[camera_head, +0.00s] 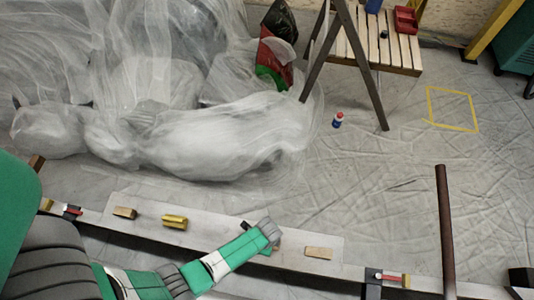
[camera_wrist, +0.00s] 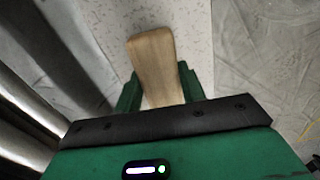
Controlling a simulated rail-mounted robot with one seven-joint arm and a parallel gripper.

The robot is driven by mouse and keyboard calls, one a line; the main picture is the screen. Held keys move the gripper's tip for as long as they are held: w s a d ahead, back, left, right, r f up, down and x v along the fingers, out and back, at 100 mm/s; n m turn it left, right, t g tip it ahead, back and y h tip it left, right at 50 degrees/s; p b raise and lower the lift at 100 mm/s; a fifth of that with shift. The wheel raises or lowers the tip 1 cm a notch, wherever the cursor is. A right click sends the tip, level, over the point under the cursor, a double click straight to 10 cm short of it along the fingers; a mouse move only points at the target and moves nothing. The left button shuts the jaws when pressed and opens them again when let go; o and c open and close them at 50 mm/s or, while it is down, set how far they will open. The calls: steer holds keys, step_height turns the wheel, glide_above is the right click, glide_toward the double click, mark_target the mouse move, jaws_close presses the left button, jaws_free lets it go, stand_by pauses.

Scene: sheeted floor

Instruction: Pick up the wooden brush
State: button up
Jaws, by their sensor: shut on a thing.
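The wooden brush (camera_wrist: 152,58) shows in the wrist view as a smooth light-brown wooden piece, wider at its far end. It lies between the two green fingers of my gripper (camera_wrist: 158,88), which are shut on it. Its near end is hidden by the gripper body, and I see no bristles. In the head view my gripper (camera_head: 266,248) is low over the long pale board (camera_head: 220,237). The held brush is mostly hidden there behind my wrist. I cannot tell whether it touches the board.
On the board lie a light wooden block (camera_head: 319,253) to the right, and a yellow piece (camera_head: 174,221) and a brown block (camera_head: 125,212) to the left. A brown post (camera_head: 445,230) stands at right. Plastic-sheeted shapes (camera_head: 215,140) lie behind; a small bottle (camera_head: 338,119) stands on the floor.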

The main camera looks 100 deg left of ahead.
step_height(320, 180, up, 2)
steer(key=shift+r+p, duration=0.2)
steer(key=shift+p, duration=0.35)
steer(key=s+d+p, duration=0.1)
steer(key=s, duration=0.4)
steer(key=s+d+p, duration=0.1)
steer(key=s, duration=0.4)
steer(key=s+d+p, duration=0.2)
steer(key=s, duration=0.3)
steer(key=shift+s+d+r, duration=0.1)
steer(key=shift+s+r, duration=0.15)
steer(key=shift+r, duration=0.1)
